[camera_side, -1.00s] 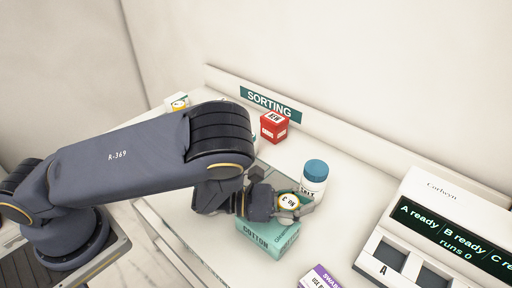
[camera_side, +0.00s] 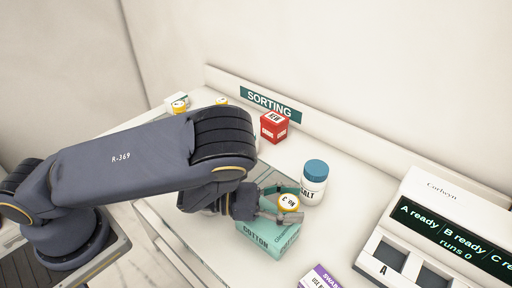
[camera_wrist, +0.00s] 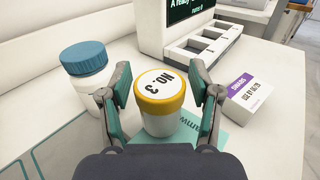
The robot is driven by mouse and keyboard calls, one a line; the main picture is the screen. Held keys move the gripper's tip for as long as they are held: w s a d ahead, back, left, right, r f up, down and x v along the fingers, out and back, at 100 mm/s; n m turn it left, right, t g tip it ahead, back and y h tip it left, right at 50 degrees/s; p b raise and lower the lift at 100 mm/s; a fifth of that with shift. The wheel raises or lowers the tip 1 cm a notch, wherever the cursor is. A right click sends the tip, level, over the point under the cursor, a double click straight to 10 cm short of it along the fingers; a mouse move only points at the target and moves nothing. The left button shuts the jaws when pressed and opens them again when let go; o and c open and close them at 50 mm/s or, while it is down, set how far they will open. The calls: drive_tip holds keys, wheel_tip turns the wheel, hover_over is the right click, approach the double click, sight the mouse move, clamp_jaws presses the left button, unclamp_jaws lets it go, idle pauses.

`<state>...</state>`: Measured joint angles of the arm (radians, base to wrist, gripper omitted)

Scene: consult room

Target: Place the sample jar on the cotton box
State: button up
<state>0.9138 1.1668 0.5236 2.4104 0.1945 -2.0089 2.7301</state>
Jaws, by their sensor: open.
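The sample jar (camera_side: 289,203), white with a yellow-rimmed lid marked NO. 3, stands upright on top of the teal cotton box (camera_side: 262,240). In the wrist view the jar (camera_wrist: 160,112) is between the two fingers of my gripper (camera_wrist: 160,84), with a gap on each side. My gripper (camera_side: 286,205) is open around the jar at the height of the box top. The cotton box (camera_wrist: 228,136) shows partly below the jar in the wrist view, the rest hidden by the jar and my gripper.
A blue-capped salt bottle (camera_side: 314,183) stands close behind the jar. A purple-and-white swabs box (camera_side: 320,277) lies in front. An analyser (camera_side: 440,232) is at the right.

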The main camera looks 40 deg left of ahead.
sight(292, 201)
wheel_tip(292, 201, up, 6)
drive_tip(key=shift+d+r, duration=0.1)
drive_tip(key=shift+r, duration=0.1)
drive_tip(key=shift+w+r, duration=0.15)
drive_tip(key=shift+r, duration=0.1)
drive_tip(key=w+a+r+n+t+y, duration=0.25)
drive_tip(key=w+a+n+y, duration=0.6)
drive_tip(key=n, duration=0.75)
drive_tip(key=s+a+r+n+g+y, duration=0.1)
drive_tip(key=s+a+r+n+y, duration=0.15)
drive_tip(key=a+n, duration=0.35)
drive_tip(key=s+a+r+n+g+y, duration=0.1)
drive_tip(key=s+a+r+n+g, duration=0.2)
drive_tip(key=n, duration=0.5)
drive_tip(key=s+a+r+n+g, duration=0.2)
drive_tip(key=s+a+n, duration=0.1)
drive_tip(key=s+n, duration=0.5)
drive_tip(key=s+a+r+n+g+y, duration=0.1)
drive_tip(key=s+a+r+n+g, duration=0.1)
drive_tip(key=s+a+n, duration=0.2)
drive_tip(key=s+n, duration=0.3)
drive_tip(key=s, duration=0.3)
drive_tip(key=shift+s+r+n+y, duration=0.2)
drive_tip(key=shift+s+n+y, duration=0.1)
drive_tip(key=shift+s+n, duration=0.1)
